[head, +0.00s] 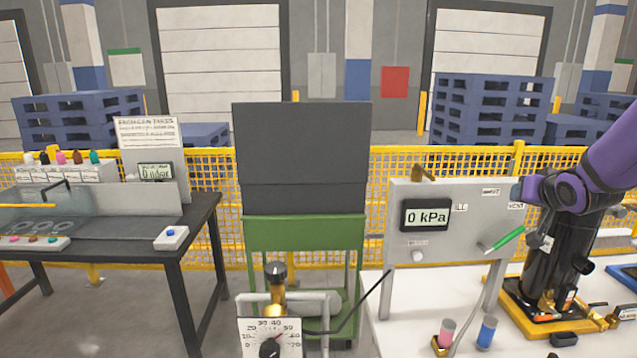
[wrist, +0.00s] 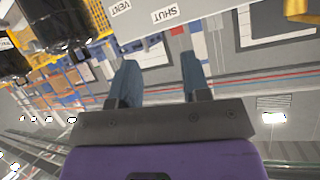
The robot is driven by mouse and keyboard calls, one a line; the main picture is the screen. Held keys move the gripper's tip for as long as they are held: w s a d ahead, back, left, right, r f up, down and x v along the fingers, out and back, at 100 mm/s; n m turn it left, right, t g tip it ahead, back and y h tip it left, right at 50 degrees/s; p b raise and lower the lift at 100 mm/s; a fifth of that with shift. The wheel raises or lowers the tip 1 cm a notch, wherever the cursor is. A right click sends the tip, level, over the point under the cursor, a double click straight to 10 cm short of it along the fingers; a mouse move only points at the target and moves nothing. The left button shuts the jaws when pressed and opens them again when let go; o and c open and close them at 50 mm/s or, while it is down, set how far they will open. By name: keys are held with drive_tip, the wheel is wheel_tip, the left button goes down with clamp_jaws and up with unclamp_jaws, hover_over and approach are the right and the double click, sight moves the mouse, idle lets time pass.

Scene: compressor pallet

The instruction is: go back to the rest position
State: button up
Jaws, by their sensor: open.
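My gripper (wrist: 158,80) is open in the wrist view, its two blue-grey fingers spread with nothing between them. In the head view my gripper (head: 522,190) is at the right edge of the grey panel (head: 450,240), above the green-handled lever (head: 508,239). The lever slants up to the right, and I see no finger on it. The panel's display (head: 426,215) reads 0 kPa. In the wrist view the panel's edge (wrist: 140,20) with its VENT and SHUT labels lies just beyond the fingertips. Whether a finger touches the panel I cannot tell.
A black cylindrical unit (head: 548,265) on a yellow base stands right of the panel, below my purple arm. Pink (head: 446,334) and blue (head: 487,333) cylinders stand on the white table. A gauge (head: 270,336) is at the front. A dark workbench (head: 190,225) is at left.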

drive_tip(key=s+a+r+n+g, duration=0.1)
drive_tip(key=s+a, duration=0.4)
drive_tip(key=s, duration=0.5)
drive_tip(key=s+a+r+n+g+y, duration=0.1)
drive_tip(key=s+a+r+g, duration=0.2)
drive_tip(key=s, duration=0.8)
drive_tip(key=s+a+r+n+g+y, duration=0.1)
drive_tip(key=s+a+r+g, duration=0.1)
drive_tip(key=s+a, duration=0.5)
drive_tip(key=s+g, duration=0.1)
drive_tip(key=s, duration=0.2)
drive_tip(key=shift+s+a+r+n, duration=0.2)
drive_tip(key=shift+s+a+n, duration=0.15)
drive_tip(key=shift+s+n, duration=0.05)
drive_tip(key=shift+w, duration=0.1)
idle(2.3)
